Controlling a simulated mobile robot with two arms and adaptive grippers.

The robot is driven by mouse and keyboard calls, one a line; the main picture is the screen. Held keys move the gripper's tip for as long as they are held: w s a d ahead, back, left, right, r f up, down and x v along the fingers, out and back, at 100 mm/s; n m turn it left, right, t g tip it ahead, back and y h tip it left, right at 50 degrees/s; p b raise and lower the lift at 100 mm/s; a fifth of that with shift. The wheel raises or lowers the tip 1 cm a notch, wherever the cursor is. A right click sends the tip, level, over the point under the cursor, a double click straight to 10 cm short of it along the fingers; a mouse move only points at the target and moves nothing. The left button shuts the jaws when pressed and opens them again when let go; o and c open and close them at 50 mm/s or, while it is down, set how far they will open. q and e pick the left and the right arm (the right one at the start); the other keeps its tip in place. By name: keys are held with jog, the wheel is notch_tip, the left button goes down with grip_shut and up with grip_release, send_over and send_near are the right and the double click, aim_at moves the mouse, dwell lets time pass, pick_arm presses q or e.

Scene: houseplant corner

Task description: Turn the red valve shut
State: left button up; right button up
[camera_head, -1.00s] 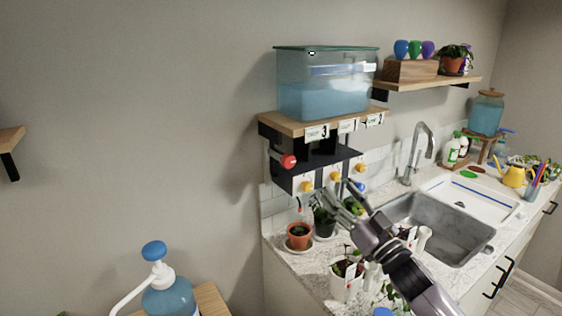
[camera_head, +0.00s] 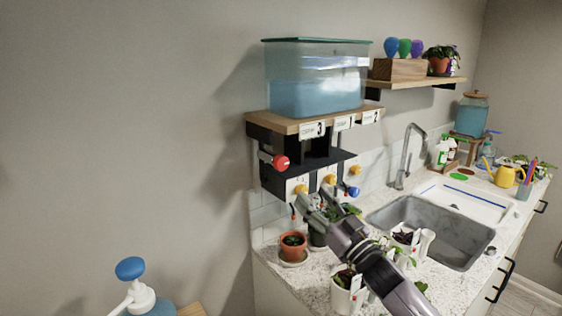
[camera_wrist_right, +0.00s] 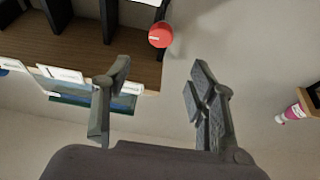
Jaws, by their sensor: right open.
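The red valve (camera_head: 280,163) is a round knob on the left side of the black frame under the water tank shelf. It also shows in the right wrist view (camera_wrist_right: 160,35), above and between my fingertips and apart from them. My right gripper (camera_head: 312,205) is open and empty, below and to the right of the red valve in the head view. In the right wrist view its two fingers (camera_wrist_right: 160,80) stand apart with nothing between them. My left gripper is not in view.
A tank of blue water (camera_head: 315,85) stands on the wooden shelf (camera_head: 290,124). Yellow knobs (camera_head: 330,179) and a blue knob (camera_head: 353,192) sit right of the red valve. A terracotta pot (camera_head: 292,247) is on the counter below. The wall left of the valve is clear.

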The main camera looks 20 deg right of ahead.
aim_at(283, 164)
jog(key=p+x, duration=0.3)
jog(key=x, duration=1.1)
jog(key=shift+w+a, duration=0.1)
jog(key=shift+w, duration=0.3)
jog(key=c, duration=1.1)
jog(key=shift+c, duration=0.2)
